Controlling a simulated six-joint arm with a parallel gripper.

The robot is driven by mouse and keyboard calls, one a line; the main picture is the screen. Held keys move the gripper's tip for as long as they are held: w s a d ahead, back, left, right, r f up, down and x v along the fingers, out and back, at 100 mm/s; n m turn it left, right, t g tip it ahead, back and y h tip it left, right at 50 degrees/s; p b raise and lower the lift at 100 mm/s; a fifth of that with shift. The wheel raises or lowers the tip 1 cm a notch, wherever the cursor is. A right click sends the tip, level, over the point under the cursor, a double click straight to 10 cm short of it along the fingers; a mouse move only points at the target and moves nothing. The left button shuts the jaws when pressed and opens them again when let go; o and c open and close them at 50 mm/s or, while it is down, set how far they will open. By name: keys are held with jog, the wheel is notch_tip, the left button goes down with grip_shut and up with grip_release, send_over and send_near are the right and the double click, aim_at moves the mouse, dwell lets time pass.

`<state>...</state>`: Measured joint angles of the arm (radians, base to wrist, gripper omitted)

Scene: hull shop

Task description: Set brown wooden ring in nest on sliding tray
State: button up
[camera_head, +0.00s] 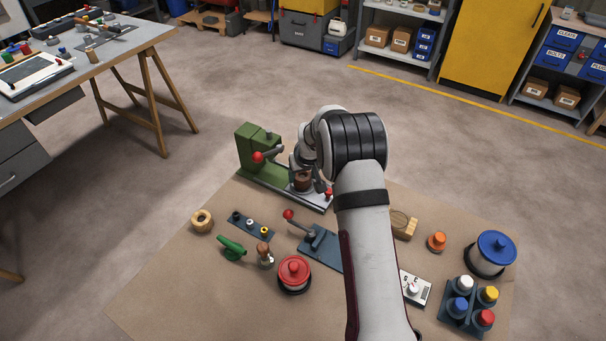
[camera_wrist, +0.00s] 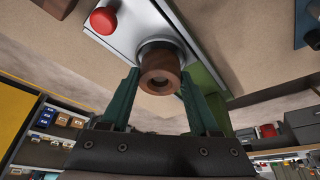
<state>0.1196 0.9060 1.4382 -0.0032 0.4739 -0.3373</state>
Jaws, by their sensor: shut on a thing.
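The brown wooden ring (camera_head: 303,182) is at the silver sliding tray (camera_head: 318,199) of a green press (camera_head: 262,172). In the wrist view the ring (camera_wrist: 160,73) sits between the two teal fingers of my gripper (camera_wrist: 159,82), which is shut on it. The grey round nest (camera_wrist: 157,46) on the tray shows directly behind the ring, in line with it. I cannot tell whether the ring is fully seated in the nest or just above it. The tray's red knob (camera_wrist: 103,20) is beside the nest. My wrist partly hides the tray in the head view.
The press has a red-knobbed lever (camera_head: 258,157) close to my gripper. A blue plate with a red-knobbed lever (camera_head: 321,246) stands in front. A pale wooden ring (camera_head: 202,220), red-lidded pot (camera_head: 294,273) and blue-lidded pot (camera_head: 491,253) share the table.

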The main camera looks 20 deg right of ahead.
jog(key=shift+f, duration=0.6)
jog(key=o, duration=1.1)
jog(key=shift+c, duration=0.2)
jog(key=v, duration=1.1)
jog(key=shift+r, duration=0.1)
